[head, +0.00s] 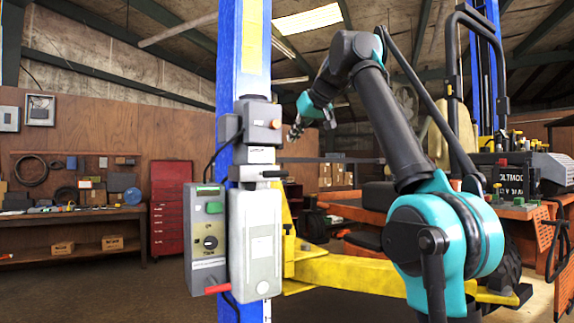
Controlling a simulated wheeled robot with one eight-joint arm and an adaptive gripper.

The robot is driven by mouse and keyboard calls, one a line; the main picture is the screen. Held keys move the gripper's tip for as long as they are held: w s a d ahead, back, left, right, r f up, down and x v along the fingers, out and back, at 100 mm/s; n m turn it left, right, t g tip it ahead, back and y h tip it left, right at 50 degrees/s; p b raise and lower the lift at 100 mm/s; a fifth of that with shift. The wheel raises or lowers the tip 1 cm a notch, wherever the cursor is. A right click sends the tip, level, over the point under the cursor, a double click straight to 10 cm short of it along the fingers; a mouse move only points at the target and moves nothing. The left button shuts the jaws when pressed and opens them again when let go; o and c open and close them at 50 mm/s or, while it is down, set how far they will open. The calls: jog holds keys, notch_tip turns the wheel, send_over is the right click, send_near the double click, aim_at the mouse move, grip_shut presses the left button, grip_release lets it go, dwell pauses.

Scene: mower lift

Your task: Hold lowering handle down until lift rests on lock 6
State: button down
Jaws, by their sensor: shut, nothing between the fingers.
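The blue lift column (230,60) stands left of centre, with a pump unit and a grey control box (203,240) on its front. A red-gripped handle (217,288) sticks out at the bottom of the box. A small black lever (275,174) shows at the top right of the light grey tank (255,245). I cannot tell for sure which is the lowering handle. My gripper (295,132) is shut and empty, in the air right of the column, apart from both. Lock 6 cannot be made out.
The box has a green button (214,208) and a black knob (210,242). A grey motor box (258,122) with an orange button sits above the tank. A red tool cabinet (177,215) and a workbench (70,232) stand behind at left. The floor at front left is clear.

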jog(key=shift+s+d+r, duration=0.1)
jog(key=shift+s+r, duration=0.1)
jog(key=shift+r, duration=0.15)
send_over(268, 174)
jog(key=d, duration=0.4)
notch_tip(268, 174, down, 8)
jog(key=shift+w+f, duration=0.45)
jog(key=shift+f, duration=0.35)
jog(key=shift+f, duration=0.1)
